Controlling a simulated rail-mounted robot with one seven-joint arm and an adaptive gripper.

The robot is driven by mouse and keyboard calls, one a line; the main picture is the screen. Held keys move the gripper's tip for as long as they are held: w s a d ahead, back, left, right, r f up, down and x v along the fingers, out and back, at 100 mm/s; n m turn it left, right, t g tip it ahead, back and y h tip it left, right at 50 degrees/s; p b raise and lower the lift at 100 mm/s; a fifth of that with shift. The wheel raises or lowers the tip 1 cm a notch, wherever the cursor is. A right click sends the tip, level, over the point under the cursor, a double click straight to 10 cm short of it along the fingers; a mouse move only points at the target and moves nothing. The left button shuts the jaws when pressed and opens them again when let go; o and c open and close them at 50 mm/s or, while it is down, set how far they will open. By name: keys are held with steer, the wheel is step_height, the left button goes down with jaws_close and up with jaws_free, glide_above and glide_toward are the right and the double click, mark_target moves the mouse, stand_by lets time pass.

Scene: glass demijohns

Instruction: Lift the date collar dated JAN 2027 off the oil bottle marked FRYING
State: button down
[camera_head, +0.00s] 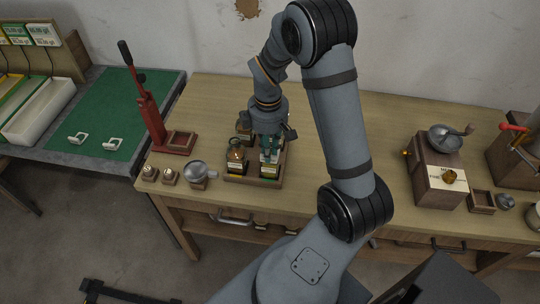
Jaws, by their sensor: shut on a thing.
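A wooden tray (251,183) near the front left of the bench holds several small dark oil bottles, one of them the front-left bottle (236,164). My gripper (270,149) points down over the right side of the tray, above the front-right bottle (269,169). It is shut on what looks like a white date collar (277,147) at that bottle's neck. Whether the collar is clear of the neck cannot be told. The bottle markings and the collar's date are too small to read. My gripper partly hides the bottles behind.
A red lever press (149,112) stands left of the tray. A metal cup (197,173) and small brass pieces (150,172) stand nearby. Two white collars (77,138) (112,144) lie on the green mat (125,95). A grinder (440,170) stands at the right. The mid-bench behind my arm looks free.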

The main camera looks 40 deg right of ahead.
steer(key=shift+r, duration=0.2)
step_height(320, 180, up, 9)
steer(key=p, duration=0.7)
steer(key=shift+f, duration=0.2)
stand_by(0.3)
